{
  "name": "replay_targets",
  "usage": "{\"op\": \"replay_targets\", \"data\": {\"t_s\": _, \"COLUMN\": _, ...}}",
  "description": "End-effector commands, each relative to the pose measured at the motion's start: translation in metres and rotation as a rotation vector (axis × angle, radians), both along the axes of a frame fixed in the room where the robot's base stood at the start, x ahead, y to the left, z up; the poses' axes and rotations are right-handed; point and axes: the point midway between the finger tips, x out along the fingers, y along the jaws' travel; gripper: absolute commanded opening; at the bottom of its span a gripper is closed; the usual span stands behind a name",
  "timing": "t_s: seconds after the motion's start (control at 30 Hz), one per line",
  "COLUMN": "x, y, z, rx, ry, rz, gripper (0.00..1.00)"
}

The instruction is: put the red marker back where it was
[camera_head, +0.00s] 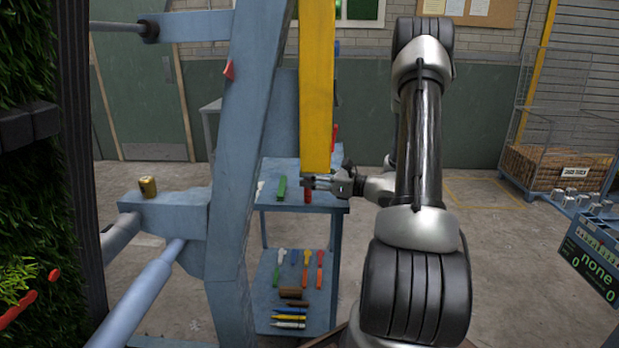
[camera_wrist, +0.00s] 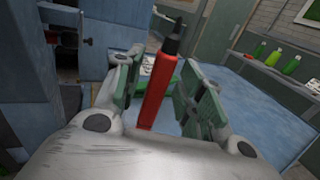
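The red marker (camera_wrist: 158,92) stands nearly upright between my fingers in the wrist view, its black end up. My gripper (camera_wrist: 158,82) has one finger on each side of it; a gap shows on the left, and the right finger is close beside or touching it. The fingers look open around the marker. Part of the red marker (camera_head: 308,196) shows below the fingertips. I cannot tell whether its lower end touches the table.
A lower shelf (camera_head: 265,295) holds several tools. Green bottles (camera_wrist: 275,57) stand at the right. Floor on the right is mostly open.

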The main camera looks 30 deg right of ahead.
Motion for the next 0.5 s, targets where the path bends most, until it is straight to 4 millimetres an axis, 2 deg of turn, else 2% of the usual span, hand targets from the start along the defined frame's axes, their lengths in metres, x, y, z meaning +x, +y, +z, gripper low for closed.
{"op": "replay_targets", "data": {"t_s": 0.3, "x": -0.058, "y": -0.04, "z": 0.001, "rx": 0.0, "ry": 0.0, "rz": -0.006, "gripper": 0.39}}
{"op": "replay_targets", "data": {"t_s": 0.5, "x": -0.085, "y": -0.057, "z": 0.001, "rx": 0.0, "ry": 0.0, "rz": -0.003, "gripper": 0.39}}
